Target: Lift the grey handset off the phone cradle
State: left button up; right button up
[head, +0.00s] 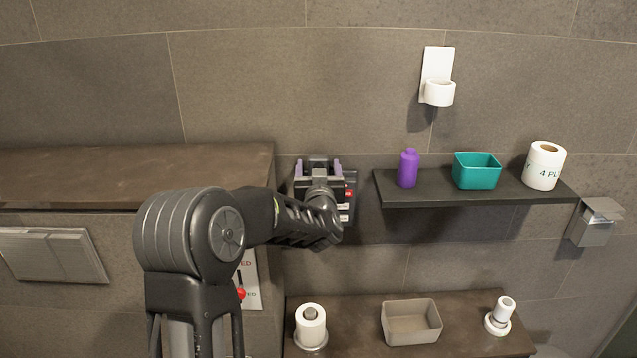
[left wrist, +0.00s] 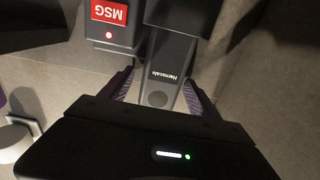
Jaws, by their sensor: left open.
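The grey handset (left wrist: 168,68) hangs on the wall phone cradle (left wrist: 112,48), a dark unit with a red MSG label. In the left wrist view the handset runs down between the two purple-lined fingers of my left gripper (left wrist: 160,88). The gripper is open, with one finger on each side of the handset and a visible gap on both sides. In the head view my left gripper (head: 318,168) is in front of the phone (head: 350,194) and hides most of it, handset included. My right gripper is not in view.
A dark shelf (head: 440,198) to the right holds a purple bottle (head: 408,168), a teal bin (head: 477,171) and a paper roll (head: 544,166). A lower counter (head: 368,327) holds a toilet roll (head: 311,325), a grey bin (head: 411,322) and a white item (head: 499,316). A brown ledge (head: 130,172) is left.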

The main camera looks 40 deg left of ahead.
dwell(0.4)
pick_arm(q)
grip_shut()
dwell(0.6)
